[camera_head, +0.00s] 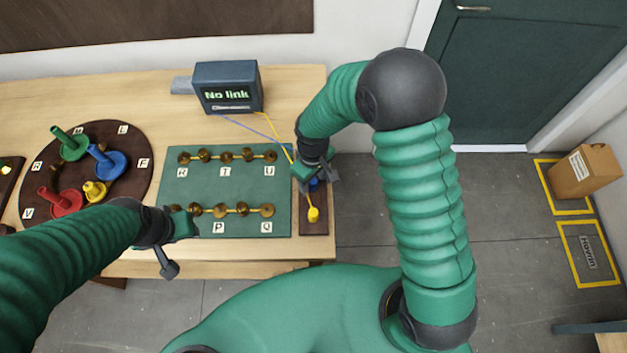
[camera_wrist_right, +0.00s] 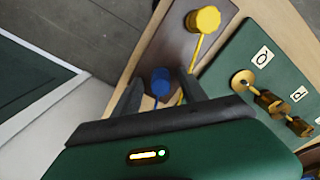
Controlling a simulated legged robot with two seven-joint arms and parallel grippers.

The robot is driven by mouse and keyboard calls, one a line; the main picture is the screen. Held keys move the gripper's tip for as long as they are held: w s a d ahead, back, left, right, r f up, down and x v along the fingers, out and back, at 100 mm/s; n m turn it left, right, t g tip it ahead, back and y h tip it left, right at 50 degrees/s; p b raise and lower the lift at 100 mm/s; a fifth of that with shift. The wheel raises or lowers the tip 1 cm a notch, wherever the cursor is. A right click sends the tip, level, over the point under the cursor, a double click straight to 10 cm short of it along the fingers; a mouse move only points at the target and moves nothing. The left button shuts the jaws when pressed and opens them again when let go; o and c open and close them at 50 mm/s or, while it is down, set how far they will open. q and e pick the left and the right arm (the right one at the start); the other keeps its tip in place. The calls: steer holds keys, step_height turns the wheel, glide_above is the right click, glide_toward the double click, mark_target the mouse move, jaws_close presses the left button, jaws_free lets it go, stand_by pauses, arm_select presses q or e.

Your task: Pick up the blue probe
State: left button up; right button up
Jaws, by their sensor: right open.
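The blue probe (camera_head: 314,185) is on the brown holder (camera_head: 314,229) at the right end of the table. In the head view it is partly hidden by my right gripper (camera_head: 318,176). In the right wrist view the blue probe (camera_wrist_right: 160,78) shows between the two open dark fingers of my right gripper (camera_wrist_right: 160,88), near their tips. Contact cannot be told. My left gripper (camera_head: 176,240) is over the front left part of the green terminal board, away from the probe; its jaw opening is unclear.
A yellow probe (camera_head: 313,215) with a yellow cable is on the same holder, in front of the blue one. The green board (camera_head: 240,188) with brass terminals lies directly left. A "No link" meter (camera_head: 227,88) stands behind. A round tray (camera_head: 122,193) holds coloured pieces.

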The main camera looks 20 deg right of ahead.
steer(key=shift+w+a+f, duration=0.1)
steer(key=shift+a, duration=0.15)
steer(key=shift+c, duration=0.9)
steer(key=shift+d, duration=0.3)
jaws_close()
steer(key=shift+a, duration=0.15)
